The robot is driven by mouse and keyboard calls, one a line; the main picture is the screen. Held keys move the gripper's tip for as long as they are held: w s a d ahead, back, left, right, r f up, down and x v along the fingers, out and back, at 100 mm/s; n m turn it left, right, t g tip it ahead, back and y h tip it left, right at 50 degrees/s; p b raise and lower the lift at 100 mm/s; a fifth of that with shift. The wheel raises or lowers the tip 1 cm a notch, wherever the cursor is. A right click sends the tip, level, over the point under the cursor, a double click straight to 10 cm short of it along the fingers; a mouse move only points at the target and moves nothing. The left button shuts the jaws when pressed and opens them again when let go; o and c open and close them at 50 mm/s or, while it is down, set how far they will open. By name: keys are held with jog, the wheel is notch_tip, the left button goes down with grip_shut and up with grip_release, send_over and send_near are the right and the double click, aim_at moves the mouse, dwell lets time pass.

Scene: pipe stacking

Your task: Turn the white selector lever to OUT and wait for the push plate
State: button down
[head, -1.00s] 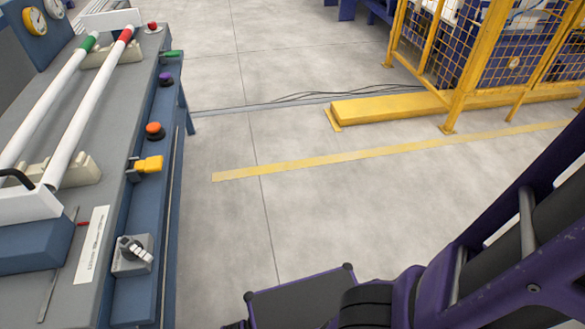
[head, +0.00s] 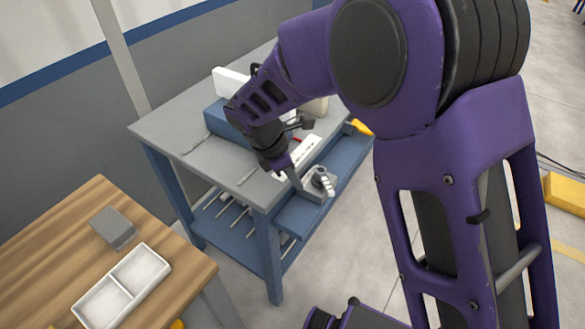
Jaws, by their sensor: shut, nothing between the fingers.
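The selector (head: 319,184), a small grey box with a round dial and a white lever (head: 326,184), is mounted on the blue front rail of the grey-topped bench. My gripper (head: 297,184) reaches down from the purple arm with its fingers shut and empty, just left of the selector. I cannot tell whether the fingertips touch the lever or box. The lever's setting and the label lettering are too small to read. A white upright plate (head: 231,80), perhaps the push plate, shows behind the arm beside a blue block (head: 226,124); the arm hides much of both.
The grey bench top (head: 172,124) carries a white label strip (head: 309,150) and thin metal rods. A wooden table (head: 58,236) at the lower left holds a white two-compartment tray (head: 150,264) and a grey block (head: 114,228). Floor is open between table and bench.

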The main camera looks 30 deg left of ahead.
aim_at(325, 181)
jog(key=x, duration=0.4)
jog(key=shift+w+d+b, duration=0.3)
jog(key=shift+w+d, duration=0.55)
jog(key=shift+w+d+r, duration=0.1)
jog(key=shift+w+d, duration=0.4)
